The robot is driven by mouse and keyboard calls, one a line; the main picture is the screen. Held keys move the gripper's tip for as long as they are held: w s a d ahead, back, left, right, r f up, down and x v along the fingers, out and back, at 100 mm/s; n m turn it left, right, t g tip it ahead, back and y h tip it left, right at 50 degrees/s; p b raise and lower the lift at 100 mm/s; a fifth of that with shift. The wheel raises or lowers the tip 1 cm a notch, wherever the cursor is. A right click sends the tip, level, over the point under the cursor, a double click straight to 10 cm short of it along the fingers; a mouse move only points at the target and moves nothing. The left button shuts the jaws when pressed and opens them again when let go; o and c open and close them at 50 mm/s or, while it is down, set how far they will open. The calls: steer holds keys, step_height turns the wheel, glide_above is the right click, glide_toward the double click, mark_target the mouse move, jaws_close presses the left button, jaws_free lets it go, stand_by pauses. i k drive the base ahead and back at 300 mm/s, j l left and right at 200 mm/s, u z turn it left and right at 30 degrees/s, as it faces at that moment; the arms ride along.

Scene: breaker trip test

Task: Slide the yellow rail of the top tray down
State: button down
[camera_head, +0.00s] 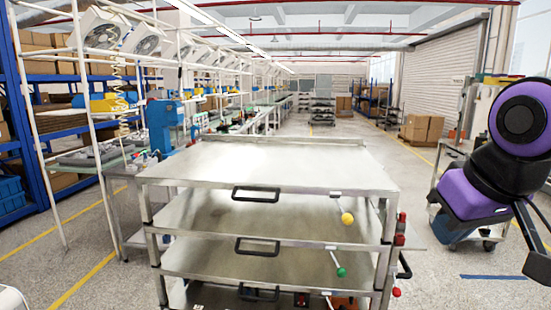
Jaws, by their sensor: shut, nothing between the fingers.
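A metal rack cart with stacked trays stands in front of me. The top tray (290,165) is flat, bare steel with a black handle (255,194) on its front edge. Below its front right part, a thin rod ends in a yellow ball (347,218); this is the only yellow rail part that I can make out. A similar rod with a green ball (341,271) sits one level lower. My gripper (540,262) is partly in view at the right edge, shut and empty, well to the right of the cart and apart from it. Part of it is cut off.
Red knobs (402,217) and another black handle (404,265) stick out from the cart's right side. A wheeled trolley (462,160) stands behind my arm. Shelves and a workbench line the left. Open floor lies between the cart and my arm.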

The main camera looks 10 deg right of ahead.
mark_target(487, 80)
steer(key=z, duration=1.6)
steer(key=i+l+z, duration=0.3)
steer(key=i+z, duration=0.15)
steer(key=i+l+z, duration=0.1)
steer(key=i+z, duration=0.35)
steer(key=i, duration=0.2)
steer(key=i+u, duration=0.15)
steer(key=i, duration=0.4)
steer(key=i+l+u, duration=0.15)
steer(key=i, duration=0.4)
steer(key=i+j+u, duration=0.25)
steer(key=i+u, duration=0.7)
steer(key=i, duration=0.15)
steer(key=i+l+u, duration=0.2)
steer(key=i+u, duration=0.3)
steer(key=i+z, duration=0.1)
steer(key=i, duration=0.35)
steer(key=i+j+z, duration=0.1)
steer(key=i, duration=0.35)
steer(key=i+j+z, duration=0.1)
steer(key=i, duration=0.35)
steer(key=i+j+z, duration=0.15)
steer(key=i, duration=0.3)
